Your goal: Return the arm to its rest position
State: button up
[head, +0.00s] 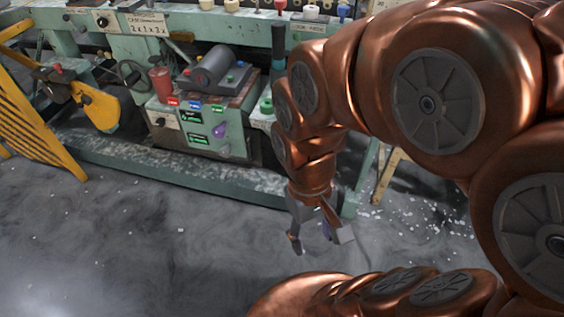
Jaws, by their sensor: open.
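My copper-coloured arm fills the right side of the head view and bends down near the middle. My gripper (320,240) hangs at its end, pointing down over the grey floor. Its grey fingers are apart, with no object clearly held between them. A small purple patch shows beside the fingers; I cannot tell what it is.
A worn green machine bench (180,178) runs across the back. On it are a control box (205,130) with coloured buttons, a red cylinder (160,84) and a handwheel (133,74). A yellow barrier (32,112) stands at left. The floor (130,250) at front left is clear; white fragments lie at right.

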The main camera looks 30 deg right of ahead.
dwell(0.3)
jog(key=s+p+v, duration=0.2)
jog(key=p+v, duration=0.8)
jog(key=s+r+p+v, duration=0.1)
jog(key=s+p+v, duration=0.1)
jog(key=p+v, duration=0.8)
jog(key=shift+s+r+t, duration=0.4)
jog(key=shift+s+r, duration=0.15)
jog(key=shift+r, duration=0.05)
